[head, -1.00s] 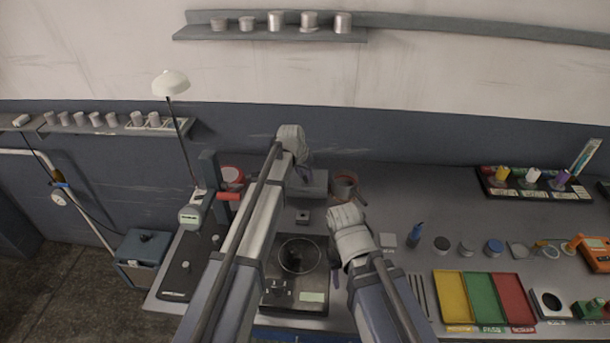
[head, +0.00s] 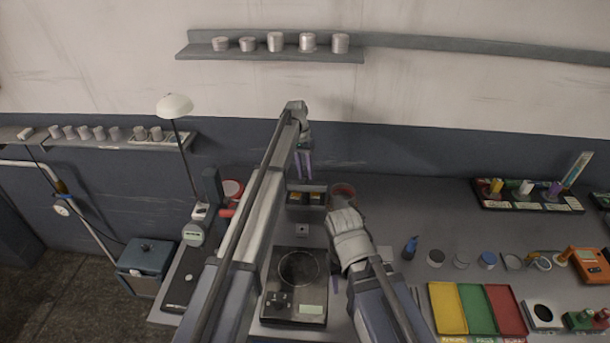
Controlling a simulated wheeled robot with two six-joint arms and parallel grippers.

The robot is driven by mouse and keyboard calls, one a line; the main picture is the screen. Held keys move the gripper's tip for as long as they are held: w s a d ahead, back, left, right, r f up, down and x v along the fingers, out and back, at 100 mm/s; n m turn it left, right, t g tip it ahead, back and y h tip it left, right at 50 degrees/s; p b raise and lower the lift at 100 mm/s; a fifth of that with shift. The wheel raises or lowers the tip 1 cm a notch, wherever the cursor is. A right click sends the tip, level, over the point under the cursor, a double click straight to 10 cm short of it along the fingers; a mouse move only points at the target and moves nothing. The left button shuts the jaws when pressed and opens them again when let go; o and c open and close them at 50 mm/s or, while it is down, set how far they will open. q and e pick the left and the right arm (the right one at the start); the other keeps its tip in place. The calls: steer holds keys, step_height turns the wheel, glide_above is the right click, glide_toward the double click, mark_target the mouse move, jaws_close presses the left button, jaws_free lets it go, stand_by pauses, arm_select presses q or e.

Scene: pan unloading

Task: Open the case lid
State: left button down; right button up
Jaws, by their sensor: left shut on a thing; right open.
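The grey case (head: 306,208) stands at the back of the bench, left of the middle. Its top is uncovered, and small dark and orange-yellow items show inside it. My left gripper (head: 304,168) is above the back of the case with its purple fingers pointing down. It is shut on the case lid, which is mostly hidden behind the fingers and arm.
A black scale (head: 296,306) with a round pan is in front of the case. Yellow (head: 447,308), green and red trays are at right. A lamp (head: 174,106) rises at left.

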arm_select(q)
steer(key=shift+w+g, duration=0.2)
steer(key=shift+g, duration=0.1)
steer(key=c, duration=0.6)
jaws_free()
steer(key=shift+r, duration=0.15)
steer(key=p+v, duration=0.7)
steer(key=shift+r, duration=0.3)
